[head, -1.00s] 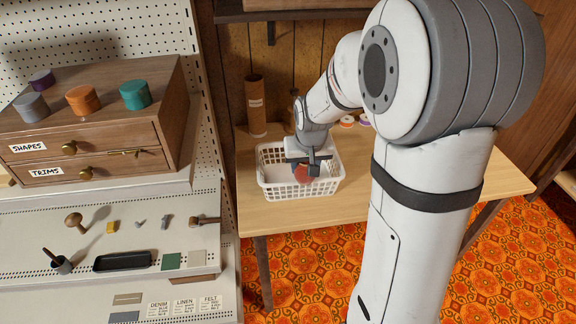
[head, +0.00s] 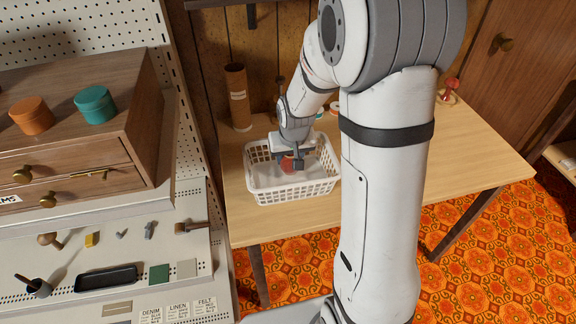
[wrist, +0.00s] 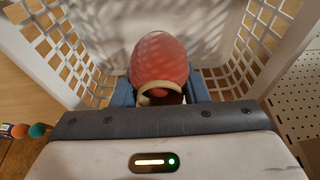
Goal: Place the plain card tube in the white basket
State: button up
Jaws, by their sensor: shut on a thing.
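My gripper (head: 292,163) is shut and points down inside the white basket (head: 292,194), which stands on the table. In the wrist view, a red, shiny, rounded thing (wrist: 159,62) fills the gap between my blue-grey fingers. A tan ring with a dark inside shows at its near end; I cannot tell whether this ring is a tube's end. The red thing also shows below my gripper in the head view (head: 287,166). A tall brown card tube (head: 238,97) with a pale label stands upright behind the basket. No clearly plain tube can be made out.
The table (head: 465,165) is clear to the right, with a red knobbed thing (head: 450,88) at its back. A wooden drawer chest (head: 75,140) and a shelf of small parts stand at the left. Small coloured spools (wrist: 25,130) lie outside the basket.

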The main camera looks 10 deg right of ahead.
jog(key=shift+a+f, duration=0.1)
jog(key=shift+f, duration=1.85)
jog(key=o, duration=1)
jog(key=shift+r, duration=0.3)
jog(key=v, duration=1.2)
jog(key=s+r, duration=0.3)
jog(key=s, duration=0.6)
jog(key=s+r+g, duration=0.1)
jog(key=s+r, duration=0.2)
jog(key=s, duration=0.6)
jog(key=shift+p, duration=0.35)
